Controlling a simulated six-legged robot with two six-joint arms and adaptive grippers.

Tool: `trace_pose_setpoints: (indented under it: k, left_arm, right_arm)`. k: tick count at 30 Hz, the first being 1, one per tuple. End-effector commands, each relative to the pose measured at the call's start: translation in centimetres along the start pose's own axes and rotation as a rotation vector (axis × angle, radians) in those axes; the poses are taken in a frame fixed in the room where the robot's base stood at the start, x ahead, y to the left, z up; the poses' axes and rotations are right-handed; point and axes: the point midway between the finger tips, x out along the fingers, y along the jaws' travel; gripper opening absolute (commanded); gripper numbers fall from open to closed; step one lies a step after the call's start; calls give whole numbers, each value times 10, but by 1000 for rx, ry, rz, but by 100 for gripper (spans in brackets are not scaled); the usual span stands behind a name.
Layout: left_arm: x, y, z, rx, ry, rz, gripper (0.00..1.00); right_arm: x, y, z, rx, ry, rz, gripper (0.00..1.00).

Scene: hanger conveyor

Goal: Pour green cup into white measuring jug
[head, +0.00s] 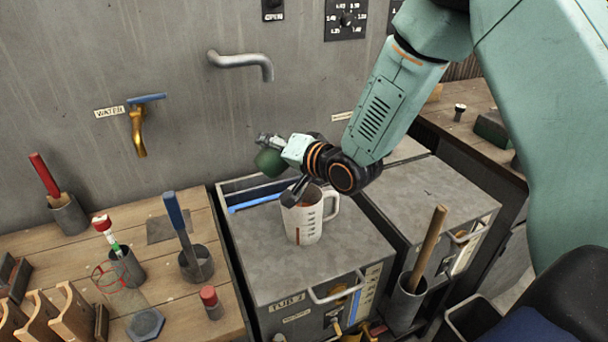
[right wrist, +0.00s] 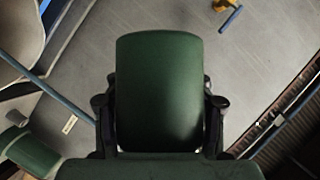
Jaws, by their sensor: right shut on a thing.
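The green cup (head: 270,162) is held in the air in the head view, just above and left of the white measuring jug. In the right wrist view the cup (right wrist: 158,90) fills the middle, with a finger at each side. Its opening and contents are hidden. My right gripper (head: 277,166) is shut on the cup. The white measuring jug (head: 308,222) stands upright on a grey metal tub unit, handle to the right, with a reddish mark on its front. Part of its rim is hidden behind my gripper. My left gripper is not in view.
The tub unit (head: 262,262) has a blue-edged opening at its back. A grey spout (head: 243,62) and a brass tap (head: 138,130) stick out of the wall. The wooden bench (head: 175,315) at left holds several tools in pots. A wooden-handled tool (head: 428,250) stands at right.

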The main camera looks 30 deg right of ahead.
Motion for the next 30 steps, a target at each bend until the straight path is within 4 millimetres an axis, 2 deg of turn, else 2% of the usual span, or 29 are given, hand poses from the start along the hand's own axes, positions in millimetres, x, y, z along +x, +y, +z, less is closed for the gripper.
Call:
trace_pose_setpoints:
  k: [17, 30]
  left_arm:
    - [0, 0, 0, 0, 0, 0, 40]
    - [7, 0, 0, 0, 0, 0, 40]
  right_arm:
    - [0, 0, 0, 4, 1, -3, 11]
    - [-2, 0, 0, 92, 6, -51, 11]
